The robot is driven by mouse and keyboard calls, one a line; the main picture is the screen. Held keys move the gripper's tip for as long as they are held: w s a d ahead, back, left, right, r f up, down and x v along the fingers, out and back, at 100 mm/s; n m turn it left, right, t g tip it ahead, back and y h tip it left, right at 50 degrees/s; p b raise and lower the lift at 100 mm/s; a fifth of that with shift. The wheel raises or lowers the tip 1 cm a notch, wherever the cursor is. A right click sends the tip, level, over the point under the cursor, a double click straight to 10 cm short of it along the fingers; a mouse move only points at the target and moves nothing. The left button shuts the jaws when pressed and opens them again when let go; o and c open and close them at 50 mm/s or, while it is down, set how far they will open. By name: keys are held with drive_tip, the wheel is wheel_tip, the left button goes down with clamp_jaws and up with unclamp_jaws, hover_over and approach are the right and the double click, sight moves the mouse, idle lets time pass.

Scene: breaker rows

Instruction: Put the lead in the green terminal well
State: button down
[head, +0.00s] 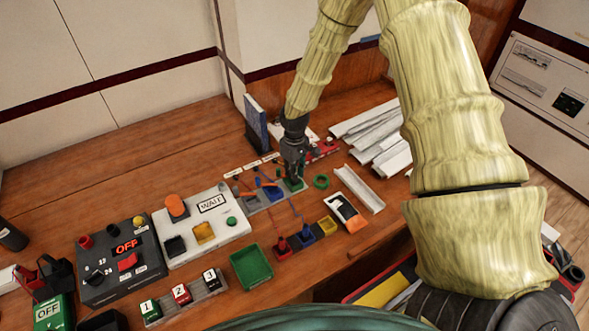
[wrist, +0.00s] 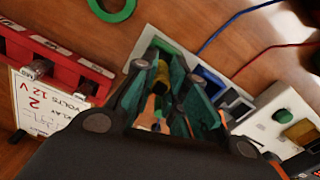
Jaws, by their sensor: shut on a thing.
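My gripper (head: 293,172) points down over the green terminal well (head: 294,187), at the right end of a grey strip that also has blue and grey wells. In the wrist view my gripper (wrist: 169,78) is shut on the lead, whose yellowish and dark plug (wrist: 161,77) shows between the fingers. The green well (wrist: 172,45) shows just beyond the fingertips, partly hidden by them. I cannot tell whether the plug is inside the well or just above it. In the wrist view the blue well (wrist: 212,80) and grey well (wrist: 236,105) lie to the right.
Red, blue and yellow blocks (head: 327,226) stand in front of the strip, with red and blue wires near them. A green ring (head: 321,181) lies to the right. A green tray (head: 251,267) and a white WAIT box (head: 202,225) stand left. White trunking (head: 375,135) lies behind right.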

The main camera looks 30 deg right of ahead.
drive_tip(key=shift+f, duration=0.1)
drive_tip(key=c, duration=1.5)
unclamp_jaws()
drive_tip(key=shift+o, duration=0.2)
wheel_tip(320, 180, up, 12)
drive_tip(key=b, duration=0.3)
